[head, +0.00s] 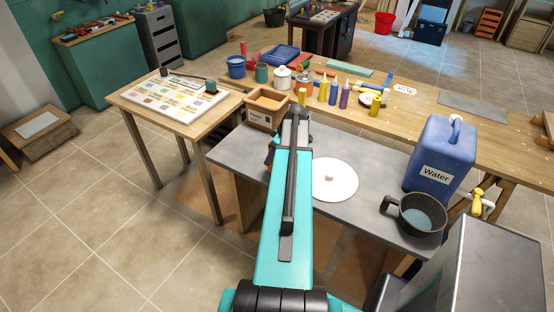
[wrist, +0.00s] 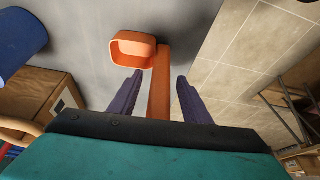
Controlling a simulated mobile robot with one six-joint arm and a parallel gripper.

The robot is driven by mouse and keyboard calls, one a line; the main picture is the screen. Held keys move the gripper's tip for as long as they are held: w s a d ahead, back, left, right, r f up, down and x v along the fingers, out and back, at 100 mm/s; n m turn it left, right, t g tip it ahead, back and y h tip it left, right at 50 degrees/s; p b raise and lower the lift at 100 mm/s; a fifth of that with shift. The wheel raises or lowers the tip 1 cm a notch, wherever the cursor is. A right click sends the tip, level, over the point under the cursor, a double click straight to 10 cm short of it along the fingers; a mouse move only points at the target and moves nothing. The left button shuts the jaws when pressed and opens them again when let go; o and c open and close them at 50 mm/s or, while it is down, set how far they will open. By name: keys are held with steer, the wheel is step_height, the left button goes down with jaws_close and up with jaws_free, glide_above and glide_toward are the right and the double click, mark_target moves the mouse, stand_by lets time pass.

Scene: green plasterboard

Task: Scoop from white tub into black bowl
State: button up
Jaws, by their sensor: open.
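An orange scoop (wrist: 133,62) lies on the grey tabletop in the wrist view. Its handle (wrist: 160,95) runs back between the fingers of my gripper (wrist: 160,78). The purple fingers are open, with a gap on each side of the handle. In the head view my teal arm hides the scoop and most of the gripper. The black bowl (head: 421,226), with a side handle, holds something bluish at the table's right end. I cannot pick out a white tub for certain; a small white lidded pot (head: 282,80) stands on the wooden bench behind.
A white disc (head: 340,182) with a knob lies mid-table. A blue Water container (head: 440,155) stands behind the bowl. A labelled wooden box (head: 262,117) is at the back left. Paint bottles (head: 333,93) crowd the bench. The grey table (head: 385,180) is clear between disc and bowl.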

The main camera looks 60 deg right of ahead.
steer(key=shift+f, duration=0.1)
stand_by(0.5)
jaws_close()
